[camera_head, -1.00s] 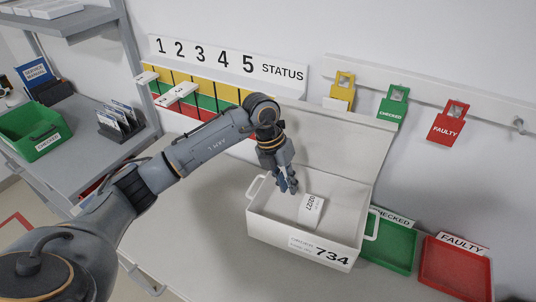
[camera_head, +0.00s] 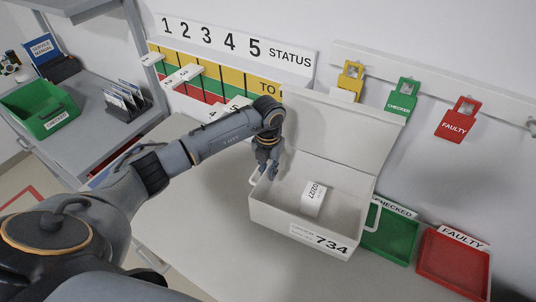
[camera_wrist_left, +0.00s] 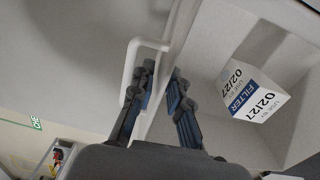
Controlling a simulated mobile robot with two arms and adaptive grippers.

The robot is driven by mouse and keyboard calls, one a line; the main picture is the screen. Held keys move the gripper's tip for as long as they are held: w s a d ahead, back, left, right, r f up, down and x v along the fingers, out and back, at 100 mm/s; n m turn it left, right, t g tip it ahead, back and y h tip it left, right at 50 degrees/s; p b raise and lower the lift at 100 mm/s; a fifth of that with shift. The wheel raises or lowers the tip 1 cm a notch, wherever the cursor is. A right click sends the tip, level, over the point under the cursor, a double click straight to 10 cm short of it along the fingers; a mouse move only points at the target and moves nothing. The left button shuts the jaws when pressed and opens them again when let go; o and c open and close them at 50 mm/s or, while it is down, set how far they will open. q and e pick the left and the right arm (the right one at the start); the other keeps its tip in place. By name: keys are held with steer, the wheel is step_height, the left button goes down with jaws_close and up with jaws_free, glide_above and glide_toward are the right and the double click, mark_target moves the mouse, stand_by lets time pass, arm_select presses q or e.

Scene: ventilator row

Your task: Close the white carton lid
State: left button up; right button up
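The white carton (camera_head: 285,218), marked 734, stands on the bench. Its lid (camera_head: 340,130) is open, upright along the back edge and leaning slightly back. A white filter box (camera_head: 314,198) lies inside; it also shows in the left wrist view (camera_wrist_left: 258,95). My left gripper (camera_head: 268,174) points down at the carton's left end, by the left handle (camera_wrist_left: 133,65). In the left wrist view, its fingers (camera_wrist_left: 161,76) are apart, with the carton's end wall running between them. Whether they touch the wall is unclear. My right gripper is not in view.
A green CHECKED tray (camera_head: 390,240) and a red FAULTY tray (camera_head: 455,262) stand right of the carton. Tags (camera_head: 459,119) hang on the wall rail behind. A status board (camera_head: 230,75) is behind my left arm. The bench in front of the carton is clear.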

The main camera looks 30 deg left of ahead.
mark_target(268, 189)
arm_select(q)
steer(key=shift+f+p, duration=0.3)
steer(key=shift+f, duration=1.7)
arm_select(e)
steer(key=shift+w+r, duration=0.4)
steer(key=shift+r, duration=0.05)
arm_select(q)
steer(key=shift+c, duration=0.4)
jaws_close()
